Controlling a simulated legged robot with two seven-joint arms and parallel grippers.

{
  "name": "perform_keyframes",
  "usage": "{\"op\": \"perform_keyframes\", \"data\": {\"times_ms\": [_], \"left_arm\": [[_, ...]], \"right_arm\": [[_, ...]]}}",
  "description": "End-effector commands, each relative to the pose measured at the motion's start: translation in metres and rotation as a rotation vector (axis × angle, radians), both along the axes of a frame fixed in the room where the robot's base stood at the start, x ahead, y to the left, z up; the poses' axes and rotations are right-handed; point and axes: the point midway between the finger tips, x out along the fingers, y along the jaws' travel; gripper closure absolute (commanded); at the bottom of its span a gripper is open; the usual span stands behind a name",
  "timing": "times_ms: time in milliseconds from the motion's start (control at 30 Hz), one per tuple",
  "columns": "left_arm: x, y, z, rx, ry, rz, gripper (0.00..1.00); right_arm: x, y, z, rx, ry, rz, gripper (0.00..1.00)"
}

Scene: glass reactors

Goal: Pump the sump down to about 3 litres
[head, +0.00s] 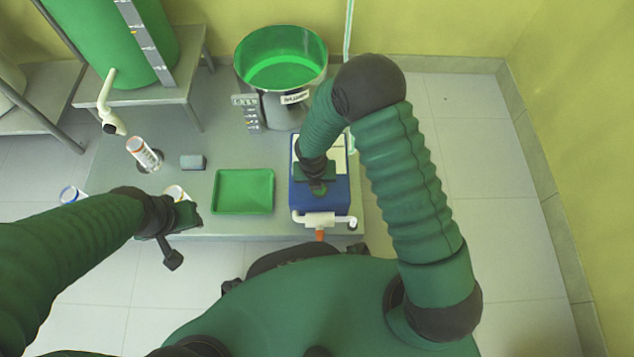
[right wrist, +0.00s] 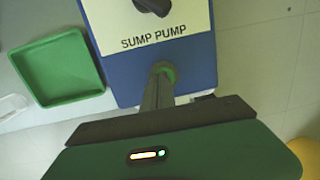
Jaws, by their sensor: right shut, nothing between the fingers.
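A green tray (head: 243,191) lies left of the pump. A small grey block (head: 193,162) and an orange-marked bottle (head: 143,153) stand further left. A green tank (head: 118,45) with a tap (head: 111,118) stands back left. A graduated strip (head: 248,112) is beside the sump. The right floor is clear.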

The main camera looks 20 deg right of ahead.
Motion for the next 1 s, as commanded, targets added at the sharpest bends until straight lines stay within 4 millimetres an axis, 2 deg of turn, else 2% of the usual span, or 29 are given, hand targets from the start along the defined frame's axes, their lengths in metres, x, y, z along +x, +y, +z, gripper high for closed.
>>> {"op": "perform_keyframes", "data": {"times_ms": [33, 767, 867, 1000], "left_arm": [[0.0, 0.0, -0.005, 0.0, 0.0, 0.0, 0.64], [0.0, 0.0, -0.005, 0.0, 0.0, 0.0, 0.64], [0.0, 0.0, -0.002, 0.0, 0.0, 0.0, 0.64], [0.0, 0.0, 0.013, 0.0, 0.0, 0.0, 0.64]], "right_arm": [[-0.011, -0.007, -0.013, -0.012, 0.027, -0.007, 1.0], [-0.011, -0.008, -0.013, -0.013, 0.027, -0.007, 1.0], [-0.011, -0.007, -0.011, -0.013, 0.027, -0.007, 1.0], [-0.01, -0.003, 0.005, -0.012, 0.021, -0.006, 1.0]]}}
